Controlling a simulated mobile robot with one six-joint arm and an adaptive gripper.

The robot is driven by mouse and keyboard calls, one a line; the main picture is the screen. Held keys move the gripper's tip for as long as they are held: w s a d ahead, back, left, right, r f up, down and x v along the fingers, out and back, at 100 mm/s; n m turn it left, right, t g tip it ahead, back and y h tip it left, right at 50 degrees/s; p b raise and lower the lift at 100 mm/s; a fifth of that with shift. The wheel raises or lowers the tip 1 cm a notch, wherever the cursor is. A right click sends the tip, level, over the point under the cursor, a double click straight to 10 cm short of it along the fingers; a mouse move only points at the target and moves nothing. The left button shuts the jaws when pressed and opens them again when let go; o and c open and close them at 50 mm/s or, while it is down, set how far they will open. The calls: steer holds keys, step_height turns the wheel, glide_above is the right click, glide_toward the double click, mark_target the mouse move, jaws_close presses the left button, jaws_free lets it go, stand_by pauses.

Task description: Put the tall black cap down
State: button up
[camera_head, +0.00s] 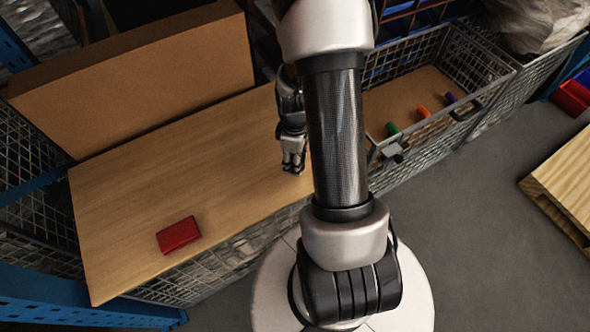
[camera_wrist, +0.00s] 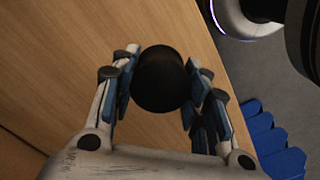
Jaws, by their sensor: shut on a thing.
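The tall black cap (camera_wrist: 160,80) shows in the wrist view between the two fingers of my gripper (camera_wrist: 158,88). The fingers have blue pads, and the gripper is shut on the cap. In the head view my gripper (camera_head: 293,163) points down over the right part of the wooden board (camera_head: 150,190). The cap is hard to make out there. I cannot tell whether the cap touches the board.
A red block (camera_head: 178,234) lies on the board at the front left. A wire basket (camera_head: 440,145) to the right holds green, orange and purple pieces. A cardboard panel (camera_head: 140,75) stands behind the board. The middle of the board is clear.

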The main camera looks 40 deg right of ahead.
steer(key=shift+f+b, duration=0.8)
steer(key=shift+f, duration=1.5)
steer(key=shift+f, duration=0.3)
steer(key=o, duration=1.4)
steer(key=shift+r, duration=0.15)
